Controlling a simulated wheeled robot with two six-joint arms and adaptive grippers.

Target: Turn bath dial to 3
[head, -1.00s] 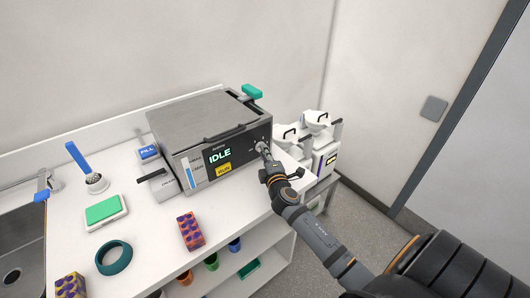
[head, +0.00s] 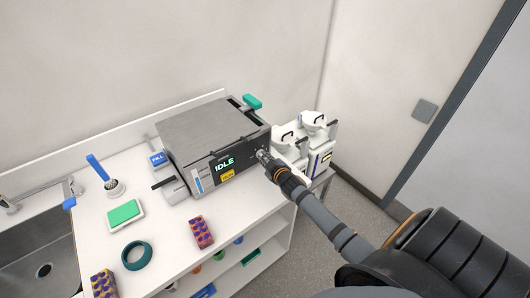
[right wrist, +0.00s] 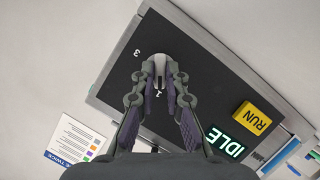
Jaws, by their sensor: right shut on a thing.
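The bath (head: 205,125) is a grey lidded box on the white bench, with a dark front panel reading IDLE. In the right wrist view its dial (right wrist: 158,66) is a pale knob, partly covered by my fingers. The numbers 3 and 1 are printed on the panel near it. My right gripper (head: 262,155) is at the right end of the front panel; in the right wrist view its two fingers (right wrist: 160,78) are shut on the dial from both sides. I cannot tell exactly which number the dial points to. My left gripper is out of view.
A yellow RUN button (right wrist: 257,118) is beside the IDLE display. White devices (head: 312,135) stand right of the bath. A green-topped pad (head: 124,212), teal ring (head: 137,255) and purple-spotted block (head: 201,232) lie on the bench. A sink (head: 45,255) is at left.

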